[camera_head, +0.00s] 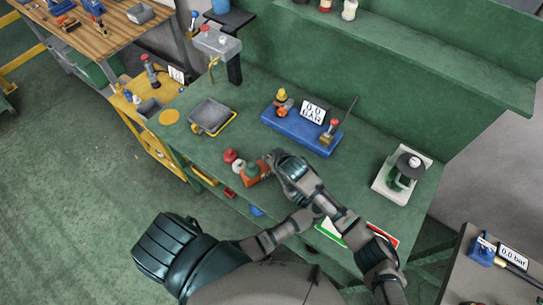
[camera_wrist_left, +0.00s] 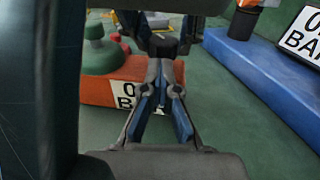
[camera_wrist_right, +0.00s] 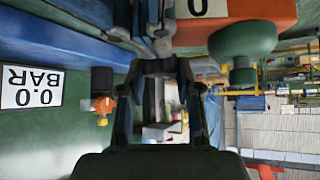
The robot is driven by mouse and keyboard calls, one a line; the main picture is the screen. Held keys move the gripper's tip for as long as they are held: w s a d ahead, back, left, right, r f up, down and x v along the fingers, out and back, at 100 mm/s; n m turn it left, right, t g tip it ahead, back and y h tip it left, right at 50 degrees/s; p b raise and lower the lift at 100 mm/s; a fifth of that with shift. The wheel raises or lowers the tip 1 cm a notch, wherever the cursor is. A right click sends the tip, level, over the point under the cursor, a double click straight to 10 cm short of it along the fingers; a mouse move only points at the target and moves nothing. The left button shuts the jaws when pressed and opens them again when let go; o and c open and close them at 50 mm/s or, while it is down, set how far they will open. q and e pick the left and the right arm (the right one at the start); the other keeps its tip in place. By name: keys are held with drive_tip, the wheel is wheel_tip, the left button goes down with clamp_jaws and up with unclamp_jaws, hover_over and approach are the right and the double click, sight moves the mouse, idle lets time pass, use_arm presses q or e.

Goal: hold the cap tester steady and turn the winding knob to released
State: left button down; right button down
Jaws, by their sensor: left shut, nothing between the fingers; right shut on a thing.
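The cap tester is an orange block (camera_head: 252,179) with a 0 BAR label and a green stepped knob. It stands on the green bench, left of my right gripper (camera_head: 272,161). In the left wrist view the tester (camera_wrist_left: 97,90) and its green knob (camera_wrist_left: 96,55) show upright. My left gripper (camera_wrist_left: 164,65) is shut and empty in front of the label. In the right wrist view the tester (camera_wrist_right: 265,10) and green knob (camera_wrist_right: 240,40) appear upside down. My right gripper (camera_wrist_right: 153,30) is shut at the tester; its exact grip is hidden. My left gripper is hidden in the head view.
A blue rig (camera_head: 287,122) with a 0.0 BAR sign stands behind the tester. A grey tray (camera_head: 210,115) stands further left, a green device on a white base (camera_head: 385,187) on the right.

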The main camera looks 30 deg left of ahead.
drive_tip(key=shift+f, duration=0.1)
drive_tip(key=c, duration=0.8)
unclamp_jaws()
drive_tip(key=shift+o, duration=0.2)
drive_tip(key=v, duration=1.2)
